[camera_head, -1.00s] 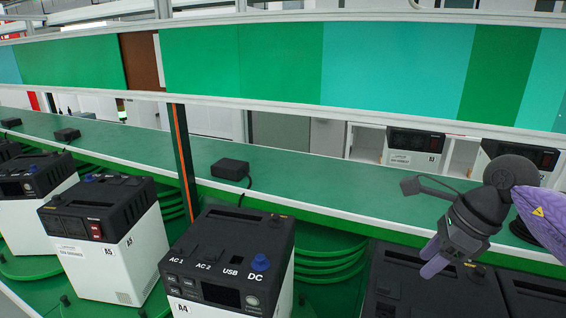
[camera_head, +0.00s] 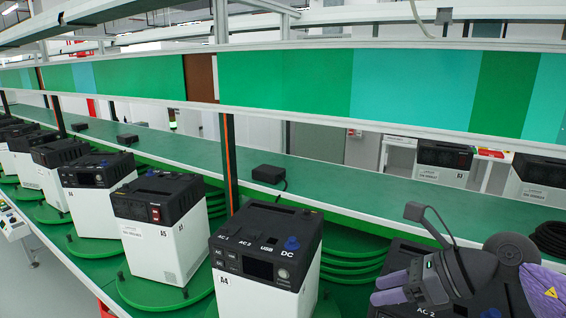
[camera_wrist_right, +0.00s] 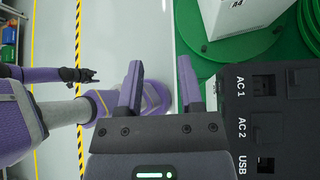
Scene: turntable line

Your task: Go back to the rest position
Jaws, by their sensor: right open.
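My right gripper (camera_head: 388,289) is at the lower right of the head view, its purple fingers pointing left, in front of and partly covering a black-topped unit (camera_head: 405,254). In the right wrist view my right gripper (camera_wrist_right: 160,88) is open, with nothing between its fingers. The black top with AC 1, AC 2 and USB labels (camera_wrist_right: 268,125) is close beside it on the right. Another purple arm with a dark gripper (camera_wrist_right: 82,75), seemingly my left, shows small at the left of the wrist view; its jaws are too small to judge. It is absent from the head view.
White and black power units, such as A4 (camera_head: 255,297) and A5 (camera_head: 165,245), stand on green turntables (camera_head: 82,245) along the line. A long green shelf (camera_head: 335,182) with black adapters (camera_head: 268,174) runs behind.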

